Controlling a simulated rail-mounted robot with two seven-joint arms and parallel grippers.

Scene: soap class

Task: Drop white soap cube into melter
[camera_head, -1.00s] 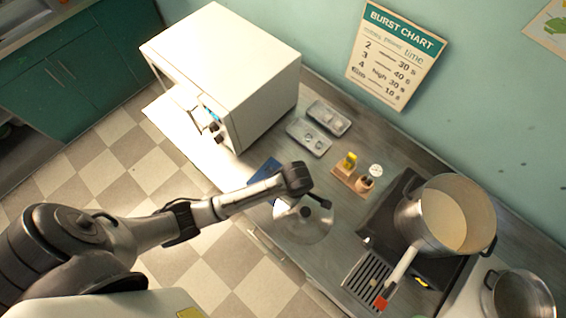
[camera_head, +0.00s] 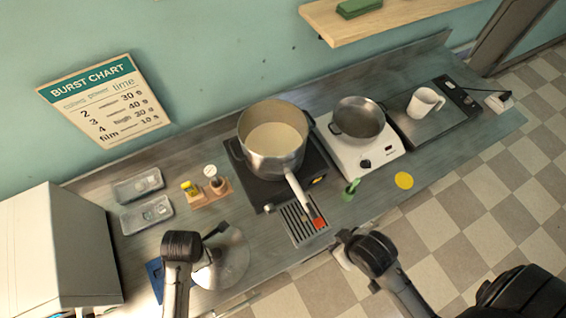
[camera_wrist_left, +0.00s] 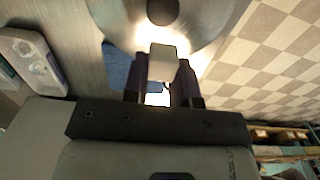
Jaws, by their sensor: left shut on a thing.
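My left gripper (camera_wrist_left: 162,80) is shut on a white cube (camera_wrist_left: 162,60), seen between its fingers in the left wrist view. In the head view my left wrist is above the counter, over a round shiny lid-like disc (camera_head: 228,262); the cube is hidden there. A big steel pot (camera_head: 262,165) with cream-coloured contents sits on a black hot plate, right of my left gripper. A smaller steel pan (camera_head: 360,118) sits on a white unit with a knob (camera_head: 378,158). I cannot tell which is the melter. My right wrist is at the counter's front edge; its fingers are unclear.
A white microwave-like box (camera_head: 62,245) stands at the left. Two grey trays (camera_head: 148,215) and a wooden holder (camera_head: 210,195) lie behind my left wrist. The pot's red-tipped handle (camera_head: 303,195) sticks out over a grille. A mug (camera_head: 425,102) stands at the right.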

